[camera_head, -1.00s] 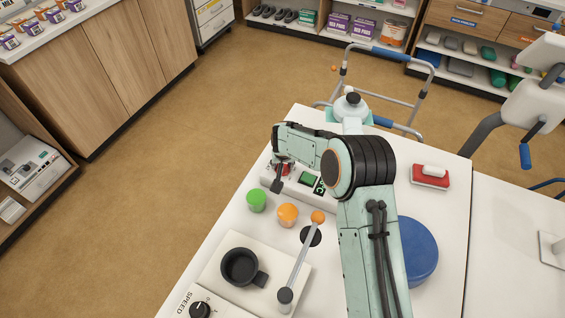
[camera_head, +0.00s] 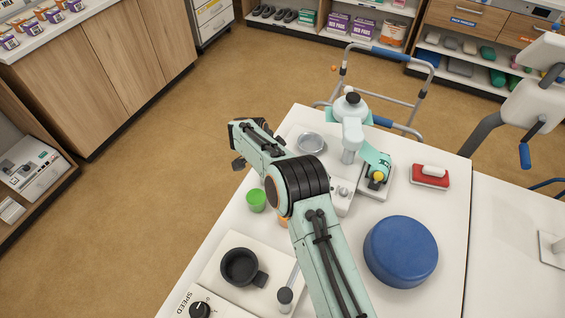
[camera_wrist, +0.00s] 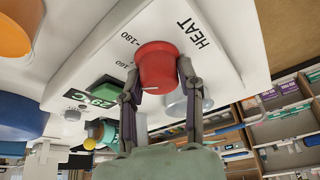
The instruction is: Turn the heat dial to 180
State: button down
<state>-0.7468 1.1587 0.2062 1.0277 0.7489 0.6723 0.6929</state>
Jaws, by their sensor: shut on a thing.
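In the wrist view, the red heat dial (camera_wrist: 158,55) stands on the white panel of the heater unit (camera_wrist: 90,60), next to the word HEAT. My gripper (camera_wrist: 159,72) has one finger on each side of the dial and is shut on it. A white mark shows on the dial's near edge, at its lower left. Scale labels, one reading 180, lie to the dial's left. A green display (camera_wrist: 103,92) sits below them; its reading is only partly legible. In the head view, my arm hides the dial, and only part of my gripper (camera_head: 238,163) shows.
A red-and-white block (camera_head: 430,176) sits at right.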

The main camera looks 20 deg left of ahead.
jog(key=m, duration=0.2)
jog(key=m+g+h, duration=0.1)
jog(key=m, duration=0.2)
jog(key=shift+h, duration=0.3)
jog(key=shift+m+g+h, duration=0.3)
jog(key=shift+m+g, duration=0.3)
jog(key=shift+m, duration=1.1)
jog(key=c, duration=0.7)
grip_release()
notch_tip(320, 180, up, 10)
